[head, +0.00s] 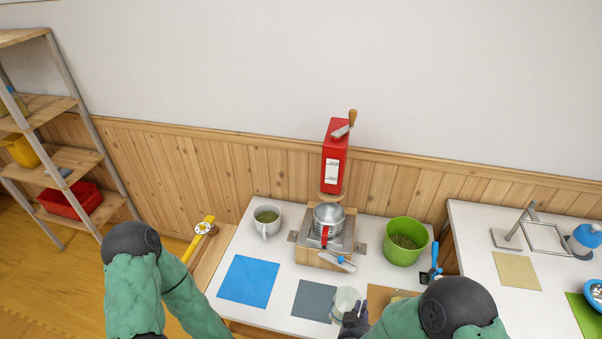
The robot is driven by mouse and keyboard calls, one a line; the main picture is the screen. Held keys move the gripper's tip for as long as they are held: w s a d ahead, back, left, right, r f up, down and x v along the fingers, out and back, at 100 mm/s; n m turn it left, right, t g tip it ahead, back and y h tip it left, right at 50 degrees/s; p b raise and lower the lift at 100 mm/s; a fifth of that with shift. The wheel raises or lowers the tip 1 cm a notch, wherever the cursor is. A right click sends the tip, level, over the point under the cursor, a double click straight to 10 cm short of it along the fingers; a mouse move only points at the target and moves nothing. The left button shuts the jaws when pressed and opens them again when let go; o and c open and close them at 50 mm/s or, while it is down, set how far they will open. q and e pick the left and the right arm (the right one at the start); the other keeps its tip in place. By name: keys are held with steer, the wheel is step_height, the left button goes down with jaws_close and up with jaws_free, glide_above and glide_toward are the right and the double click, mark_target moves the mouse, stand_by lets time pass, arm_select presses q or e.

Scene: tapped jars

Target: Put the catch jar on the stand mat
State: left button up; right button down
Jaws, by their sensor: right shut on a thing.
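A pale, see-through jar (346,301), which looks like the catch jar, is at the front of the white table. My right gripper (354,317) is shut on its near right side, and my own arm covers part of this area. The jar overlaps the right edge of a grey mat (308,300) in the picture; I cannot tell whether it touches the table. A blue mat (248,280) lies bare to the left. I cannot tell which mat is the stand mat. My left arm comes in from the left, but its gripper is out of view.
A metal pot (328,216) on a wooden stand (309,256) with a blue-handled tap is behind the jar, below a red dispenser (334,157). A white mug (267,220) and green bucket (404,242) flank it. A brown board (382,297) lies right of the jar.

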steer(key=w, duration=0.1)
steer(key=w+r+n+y, duration=0.2)
steer(key=shift+w+d+t, duration=0.2)
steer(key=shift+d+t, duration=0.05)
steer(key=shift+t, duration=0.15)
steer(key=shift+w+d+r+n+y, duration=0.1)
steer(key=shift+w+r+n+y, duration=0.25)
steer(key=shift+n+y, duration=0.3)
steer(key=shift+w+d+r+n+y, duration=0.1)
steer(key=shift+w+r+n+y, duration=0.15)
steer(key=shift+r+n+y, duration=0.35)
steer(key=shift+f, duration=0.15)
steer(key=shift+a, duration=0.1)
